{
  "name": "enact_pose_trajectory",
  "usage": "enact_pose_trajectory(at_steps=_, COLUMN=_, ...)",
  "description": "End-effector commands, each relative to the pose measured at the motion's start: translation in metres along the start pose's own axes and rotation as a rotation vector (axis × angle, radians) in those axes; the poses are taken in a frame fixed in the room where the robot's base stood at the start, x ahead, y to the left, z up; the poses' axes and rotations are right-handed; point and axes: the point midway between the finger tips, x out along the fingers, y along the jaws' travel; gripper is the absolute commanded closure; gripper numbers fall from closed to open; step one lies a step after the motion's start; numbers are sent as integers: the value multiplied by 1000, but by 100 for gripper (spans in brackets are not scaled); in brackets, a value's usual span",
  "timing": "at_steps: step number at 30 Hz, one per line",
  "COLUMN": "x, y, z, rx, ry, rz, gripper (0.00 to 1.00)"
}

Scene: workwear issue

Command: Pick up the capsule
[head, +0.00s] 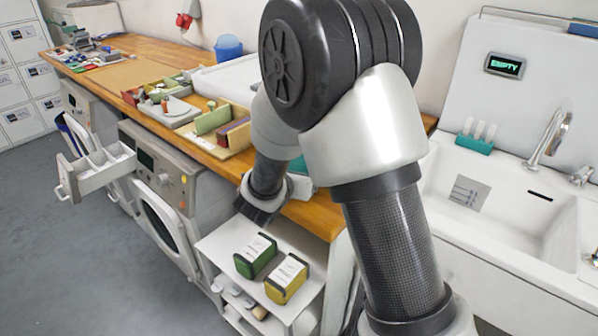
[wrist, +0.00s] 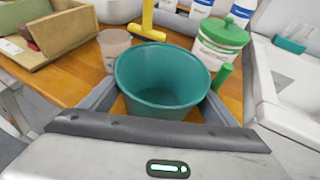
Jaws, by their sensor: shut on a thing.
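My gripper (wrist: 163,90) has its two grey fingers on either side of a teal, open-topped tub (wrist: 160,102) in the wrist view, and is shut on it. The tub's mouth faces the camera and its inside looks empty. In the head view my gripper is by the counter's front edge, its fingertips hidden by my arm. I cannot make out a capsule for certain in either view.
Close around the tub stand a translucent cup (wrist: 114,50), a yellow T-shaped thing (wrist: 147,24), a white container with green lid (wrist: 220,43) and a green upright piece (wrist: 222,77). A sink (head: 510,205) is right; an open drawer (head: 98,172) juts out left.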

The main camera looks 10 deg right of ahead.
Motion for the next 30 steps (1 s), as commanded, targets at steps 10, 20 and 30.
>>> enact_pose_trajectory(at_steps=10, x=2, y=0, z=-3, rx=1, ry=-2, rz=0, gripper=42)
enact_pose_trajectory(at_steps=20, x=0, y=0, z=0, rx=1, ry=-1, rz=0, gripper=10)
enact_pose_trajectory(at_steps=30, x=-46, y=2, z=3, rx=1, ry=-2, rz=5, gripper=10)
